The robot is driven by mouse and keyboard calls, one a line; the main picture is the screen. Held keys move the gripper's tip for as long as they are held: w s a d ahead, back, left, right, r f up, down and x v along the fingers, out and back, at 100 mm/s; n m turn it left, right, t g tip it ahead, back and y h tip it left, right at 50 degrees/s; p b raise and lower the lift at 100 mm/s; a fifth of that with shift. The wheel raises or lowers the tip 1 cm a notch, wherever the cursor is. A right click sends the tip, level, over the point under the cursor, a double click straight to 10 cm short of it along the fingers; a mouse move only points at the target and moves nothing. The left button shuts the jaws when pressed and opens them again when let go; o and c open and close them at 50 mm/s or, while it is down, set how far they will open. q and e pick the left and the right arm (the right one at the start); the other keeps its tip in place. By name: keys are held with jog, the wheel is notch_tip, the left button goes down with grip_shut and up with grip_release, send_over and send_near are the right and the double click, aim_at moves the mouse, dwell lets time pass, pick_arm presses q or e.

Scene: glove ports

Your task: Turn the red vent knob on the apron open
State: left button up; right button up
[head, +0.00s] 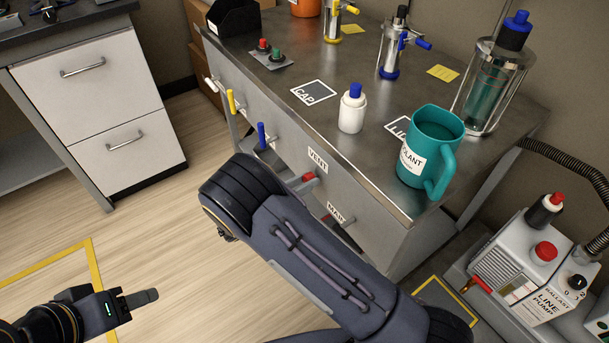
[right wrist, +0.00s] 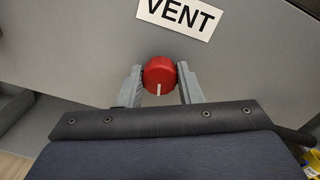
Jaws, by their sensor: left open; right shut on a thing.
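The red vent knob (right wrist: 159,75) sits on the grey apron below the VENT label (right wrist: 182,16). In the right wrist view my right gripper (right wrist: 160,84) has one finger on each side of the knob and is shut on it. The white mark on the knob points down in that view. My left gripper (head: 142,298) is open and empty over the floor at the lower left, well away from the bench.
A line pump (head: 530,265) stands at the right.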

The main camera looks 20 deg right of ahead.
jog(key=n+p, duration=0.2)
jog(key=shift+r+n, duration=0.2)
jog(key=shift+n, duration=0.2)
jog(key=shift+f+n+p, duration=0.15)
jog(key=shift+n+p, duration=1.05)
jog(key=shift+n, duration=1.35)
jog(key=shift+f+n+p, duration=0.1)
jog(key=shift+n+p, duration=1.05)
jog(key=shift+n, duration=1.7)
jog(key=o, duration=1)
jog(key=shift+a, duration=0.1)
